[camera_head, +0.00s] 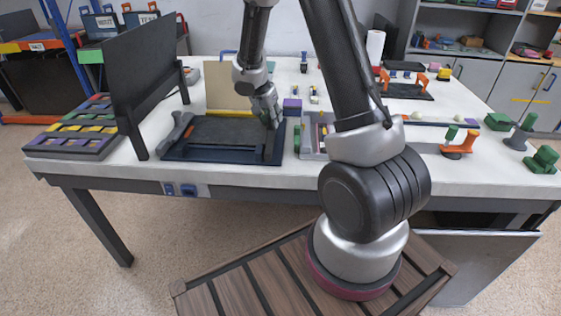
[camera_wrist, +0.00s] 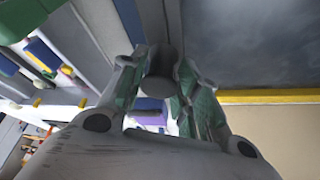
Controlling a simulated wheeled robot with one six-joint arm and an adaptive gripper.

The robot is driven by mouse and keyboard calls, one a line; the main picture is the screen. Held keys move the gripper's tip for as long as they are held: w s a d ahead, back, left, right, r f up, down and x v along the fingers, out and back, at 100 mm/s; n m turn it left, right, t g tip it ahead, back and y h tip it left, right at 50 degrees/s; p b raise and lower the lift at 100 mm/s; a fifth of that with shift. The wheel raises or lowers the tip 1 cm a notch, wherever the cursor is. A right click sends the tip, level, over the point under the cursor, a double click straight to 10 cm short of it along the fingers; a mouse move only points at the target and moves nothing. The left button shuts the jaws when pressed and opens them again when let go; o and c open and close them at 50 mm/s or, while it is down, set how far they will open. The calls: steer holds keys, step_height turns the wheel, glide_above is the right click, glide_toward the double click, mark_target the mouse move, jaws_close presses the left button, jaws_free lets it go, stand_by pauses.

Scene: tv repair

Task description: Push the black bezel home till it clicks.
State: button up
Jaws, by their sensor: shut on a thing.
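The black bezel (camera_head: 275,147) is a dark bar along the right edge of a dark flat panel (camera_head: 230,131). The panel lies in a dark blue tray (camera_head: 215,158) on the white table. My gripper (camera_head: 271,119) points down at the far part of the bezel. In the wrist view, my gripper (camera_wrist: 158,95) has its green-padded fingers closed on either side of the dark bezel (camera_wrist: 161,62), whose rounded grey end shows between them. The panel (camera_wrist: 245,40) lies beside it, with a yellow strip along its edge. The contact under the bezel is hidden, so I cannot tell whether it is fully seated.
A large black screen (camera_head: 145,75) stands upright left of the tray. A case of coloured compartments (camera_head: 75,145) sits at the table's left end. A grey parts bin (camera_head: 313,151) is close right of the tray. Orange and green clamps (camera_head: 458,148) stand further right.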

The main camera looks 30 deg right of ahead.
mark_target(266, 132)
steer(key=o, duration=0.8)
steer(key=shift+o, duration=0.2)
steer(key=v, duration=0.8)
